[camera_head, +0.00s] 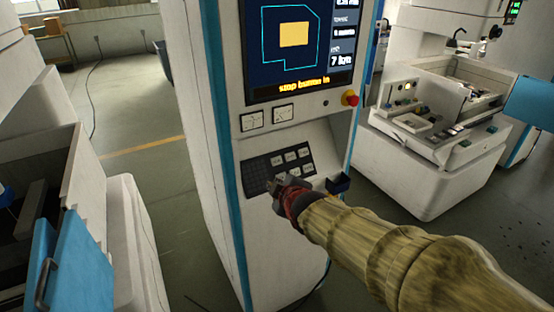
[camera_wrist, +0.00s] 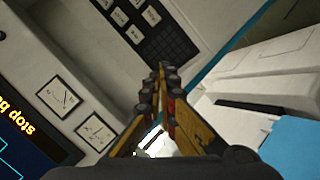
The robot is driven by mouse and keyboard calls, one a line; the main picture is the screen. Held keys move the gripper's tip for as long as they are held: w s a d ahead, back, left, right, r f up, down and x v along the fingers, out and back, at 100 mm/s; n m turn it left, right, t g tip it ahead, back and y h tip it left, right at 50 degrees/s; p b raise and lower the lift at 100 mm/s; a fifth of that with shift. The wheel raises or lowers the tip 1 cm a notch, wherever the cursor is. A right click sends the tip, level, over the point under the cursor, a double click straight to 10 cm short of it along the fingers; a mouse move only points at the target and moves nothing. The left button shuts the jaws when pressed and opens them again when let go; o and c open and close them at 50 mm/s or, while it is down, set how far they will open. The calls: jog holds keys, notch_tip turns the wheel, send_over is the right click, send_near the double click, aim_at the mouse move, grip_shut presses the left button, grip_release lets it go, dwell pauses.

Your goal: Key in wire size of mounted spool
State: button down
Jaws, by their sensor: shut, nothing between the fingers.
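My gripper (camera_head: 274,187) is shut and empty, in front of the lower part of the keypad on the machine's control cabinet. The keypad (camera_head: 256,168) is a dark key block with several lighter keys (camera_head: 291,156) to its right. In the wrist view my gripper (camera_wrist: 160,70) has its fingertips together, pointing toward the dark keypad (camera_wrist: 165,42). I cannot tell whether the tips touch a key. The screen (camera_head: 297,45) shows a cyan outline, an orange block and the yellow words "stop button in". No spool can be made out.
Two framed symbol plates (camera_head: 267,117) sit below the screen. Another white machine (camera_head: 440,120) stands at right, and a blue-panelled one (camera_head: 75,265) at left. Floor shows between them.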

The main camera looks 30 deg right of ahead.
aim_at(277, 161)
jog(key=w+d+n+t+h+p, duration=0.1)
jog(key=w+d+n+t+h, duration=0.1)
jog(key=w+d+n+t, duration=0.4)
jog(key=shift+w+d+f+n+t+h+p, duration=0.4)
jog(key=shift+w+d+n, duration=0.95)
jog(key=shift+d+n, duration=1.15)
jog(key=shift+d, duration=0.1)
jog(key=shift+w+f+b, duration=0.65)
jog(key=shift+w+f, duration=0.2)
jog(key=shift+w, duration=0.35)
jog(key=shift+w+f+b, duration=0.65)
jog(key=shift+w+f, duration=0.2)
jog(key=shift+w, duration=0.3)
jog(key=shift+w+f+b, duration=0.65)
jog(key=shift+w+f, duration=0.2)
jog(key=shift+w, duration=0.35)
